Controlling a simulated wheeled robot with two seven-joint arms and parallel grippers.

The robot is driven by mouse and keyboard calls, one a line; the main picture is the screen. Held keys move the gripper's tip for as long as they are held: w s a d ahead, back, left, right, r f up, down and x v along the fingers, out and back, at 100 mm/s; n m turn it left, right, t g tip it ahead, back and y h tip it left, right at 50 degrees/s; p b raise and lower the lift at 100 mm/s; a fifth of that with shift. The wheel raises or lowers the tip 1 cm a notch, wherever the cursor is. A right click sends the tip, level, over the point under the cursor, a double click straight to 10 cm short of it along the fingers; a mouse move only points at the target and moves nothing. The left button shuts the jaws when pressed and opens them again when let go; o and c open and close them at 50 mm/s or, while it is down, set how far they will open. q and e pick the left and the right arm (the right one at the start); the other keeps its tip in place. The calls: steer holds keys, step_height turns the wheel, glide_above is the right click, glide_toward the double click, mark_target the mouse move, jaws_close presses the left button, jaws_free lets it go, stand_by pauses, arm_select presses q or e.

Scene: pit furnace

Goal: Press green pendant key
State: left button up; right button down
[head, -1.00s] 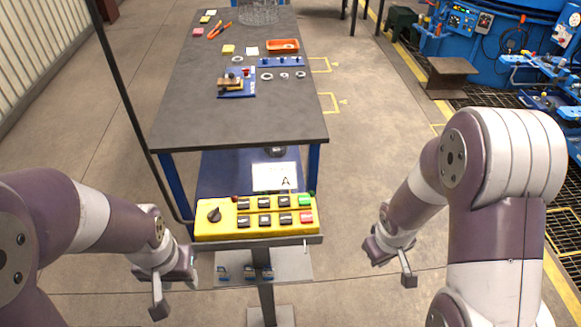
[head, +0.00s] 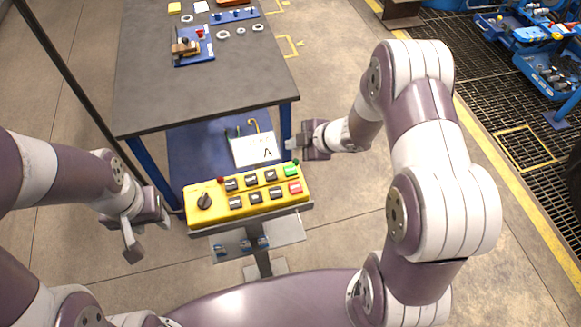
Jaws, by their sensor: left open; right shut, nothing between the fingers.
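The yellow pendant (head: 221,209) lies on a grey stand in front of the workbench. Its green key (head: 291,171) is at the upper right corner, just above the red key (head: 295,187). A black rotary knob (head: 204,201) is at its left end. My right gripper (head: 290,144) is shut and empty, just beyond and above the green key in the picture, apart from it as far as I can tell. My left gripper (head: 148,240) is open and empty, left of the pendant.
The dark workbench (head: 200,95) behind holds a blue fixture (head: 194,47) and several rings. A dark pole (head: 85,90) rises at the left.

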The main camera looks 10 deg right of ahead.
steer(key=b, duration=0.8)
glide_above(293, 171)
step_height(293, 171, down, 8)
steer(key=shift+f, duration=0.6)
arm_select(q)
step_height(293, 171, down, 8)
steer(key=shift+w+a+f, duration=0.15)
steer(key=shift+w+a, duration=0.05)
steer(key=shift+w, duration=0.15)
steer(key=shift+f, duration=0.1)
stand_by(0.3)
steer(key=shift+f+b, duration=0.2)
steer(key=shift+b, duration=0.1)
arm_select(e)
steer(key=shift+f, duration=0.4)
